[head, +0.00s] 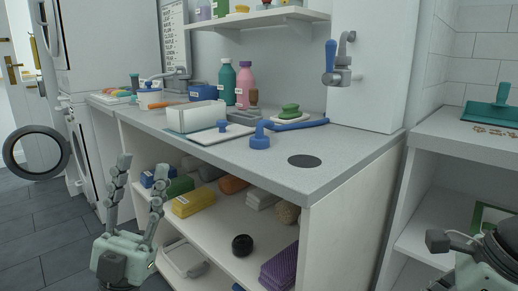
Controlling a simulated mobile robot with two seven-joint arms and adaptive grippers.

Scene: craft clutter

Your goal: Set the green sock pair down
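A dark green rolled bundle (179,187) lies on the upper shelf under the counter, behind a yellow bundle; it may be the green sock pair, but I cannot tell for sure. My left gripper (140,180) stands upright in front of the shelf's left end. Its two fingers are spread, with nothing seen between them. The green bundle is just right of the fingers and farther back. My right gripper (440,241) shows only in part at the lower right edge; whether it is open or shut, or holds anything, is unclear.
The shelf holds a yellow bundle (194,203), a black roll (242,245) and purple cloth (280,267).

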